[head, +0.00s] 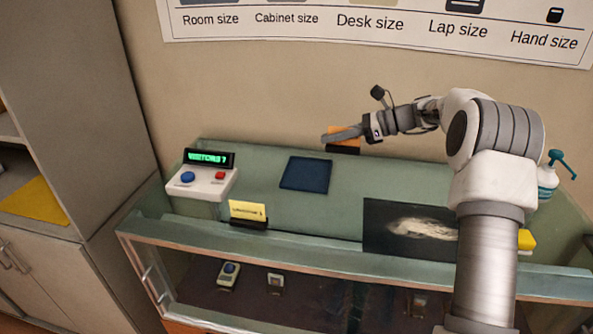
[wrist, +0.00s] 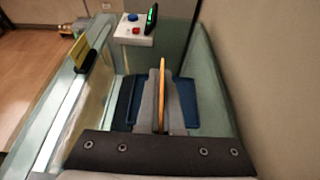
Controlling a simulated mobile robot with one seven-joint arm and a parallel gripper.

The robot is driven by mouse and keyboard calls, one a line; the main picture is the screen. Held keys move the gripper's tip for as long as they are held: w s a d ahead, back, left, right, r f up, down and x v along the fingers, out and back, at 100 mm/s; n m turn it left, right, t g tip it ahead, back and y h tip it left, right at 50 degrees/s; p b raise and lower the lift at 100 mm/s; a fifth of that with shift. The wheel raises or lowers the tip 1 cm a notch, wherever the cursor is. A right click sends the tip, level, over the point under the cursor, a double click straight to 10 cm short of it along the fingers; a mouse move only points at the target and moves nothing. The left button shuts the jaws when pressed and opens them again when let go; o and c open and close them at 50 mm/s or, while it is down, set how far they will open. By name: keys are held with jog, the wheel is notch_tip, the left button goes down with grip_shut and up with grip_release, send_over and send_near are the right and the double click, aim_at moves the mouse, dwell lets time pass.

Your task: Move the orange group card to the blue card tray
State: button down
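The orange group card (head: 345,131) is at my gripper (head: 328,137), near the back edge of the glass counter. A dark base shows under the card in the head view. In the wrist view the orange card (wrist: 162,88) is seen edge-on between the two grey fingers of my gripper (wrist: 161,98), which are shut on it. I cannot tell whether its base touches the counter. The blue card tray (head: 305,174) lies flat on the counter top, left of and nearer than the gripper in the head view. The tray (wrist: 188,102) also shows behind the fingers in the wrist view, partly hidden.
A white box with buttons and a green display (head: 200,182) stands at the counter's left. A yellow card in a black holder (head: 248,212) is at the front edge. A dark picture panel (head: 385,222) and a spray bottle (head: 547,178) are to the right. The wall is close behind.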

send_over(295, 179)
notch_tip(295, 179, down, 6)
jog(key=shift+s+r, duration=0.1)
jog(key=shift+r, duration=0.15)
jog(key=shift+f+p, duration=0.35)
jog(key=shift+f, duration=1.65)
jog(key=shift+f, duration=0.1)
jog(key=shift+f, duration=0.15)
jog(key=c, duration=1.1)
grip_release()
